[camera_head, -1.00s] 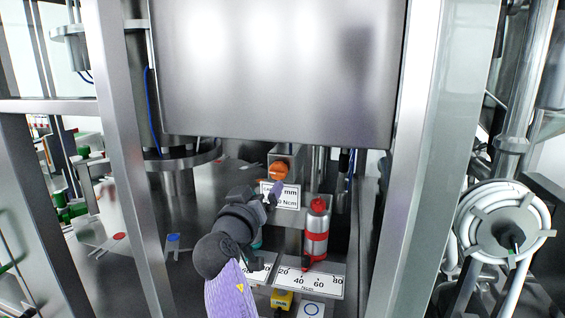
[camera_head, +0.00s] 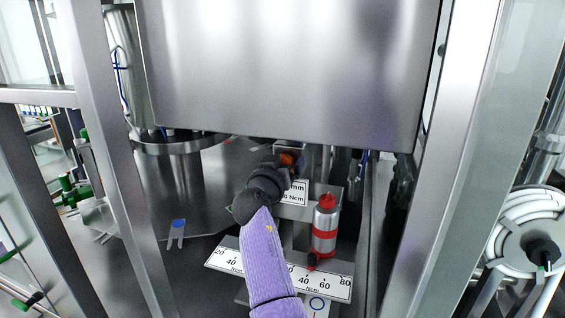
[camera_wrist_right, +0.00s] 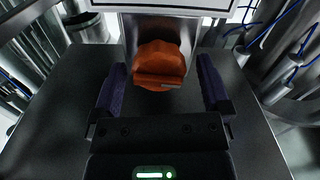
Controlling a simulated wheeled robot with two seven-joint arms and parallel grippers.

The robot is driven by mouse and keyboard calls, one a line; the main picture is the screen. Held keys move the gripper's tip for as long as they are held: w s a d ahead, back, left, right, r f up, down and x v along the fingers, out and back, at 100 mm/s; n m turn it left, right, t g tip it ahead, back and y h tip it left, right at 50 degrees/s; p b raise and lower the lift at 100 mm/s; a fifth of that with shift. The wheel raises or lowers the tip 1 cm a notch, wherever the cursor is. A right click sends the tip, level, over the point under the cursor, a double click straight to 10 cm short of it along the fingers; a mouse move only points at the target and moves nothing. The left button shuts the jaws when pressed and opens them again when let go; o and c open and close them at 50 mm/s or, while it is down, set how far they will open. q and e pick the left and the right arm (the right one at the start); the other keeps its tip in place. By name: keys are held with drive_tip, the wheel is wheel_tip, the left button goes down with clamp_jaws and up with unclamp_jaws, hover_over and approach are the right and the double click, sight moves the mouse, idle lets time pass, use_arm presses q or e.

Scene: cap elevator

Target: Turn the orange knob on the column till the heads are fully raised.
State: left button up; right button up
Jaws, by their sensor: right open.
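The orange knob (camera_wrist_right: 160,66) sits on the front of a metal block on the column (camera_wrist_right: 186,28). In the right wrist view it lies ahead of my open right gripper (camera_wrist_right: 162,88), centred between the two purple-padded fingers, with a gap visible on each side. In the head view the knob (camera_head: 288,158) is partly hidden behind my right gripper (camera_head: 290,166). I cannot tell how deep the fingers reach around it. The heads cannot be made out clearly. My left gripper is not in view.
A large steel housing (camera_head: 285,70) hangs above the knob. A red-and-silver cylinder (camera_head: 325,225) stands to the right of my arm, behind a printed scale plate (camera_head: 330,282). Metal frame posts (camera_head: 110,150) flank the opening. The round steel table (camera_head: 195,190) to the left is mostly clear.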

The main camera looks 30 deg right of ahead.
drive_tip(key=shift+c, duration=0.2)
drive_tip(key=c, duration=1.2)
drive_tip(key=shift+c, duration=0.2)
drive_tip(key=shift+n, duration=0.3)
drive_tip(key=n, duration=0.3)
drive_tip(key=shift+w+n, duration=0.1)
drive_tip(key=shift+n, duration=0.3)
drive_tip(key=n+p, duration=0.1)
drive_tip(key=n, duration=0.3)
drive_tip(key=shift+a+n, duration=0.1)
drive_tip(key=shift+n, duration=0.2)
drive_tip(key=n+p, duration=0.2)
drive_tip(key=n, duration=0.2)
drive_tip(key=shift+f, duration=0.1)
drive_tip(key=n+p, duration=0.1)
drive_tip(key=n, duration=0.2)
drive_tip(key=n+p, duration=0.1)
drive_tip(key=n, duration=0.1)
drive_tip(key=shift+f+n, duration=0.2)
drive_tip(key=shift+n, duration=0.2)
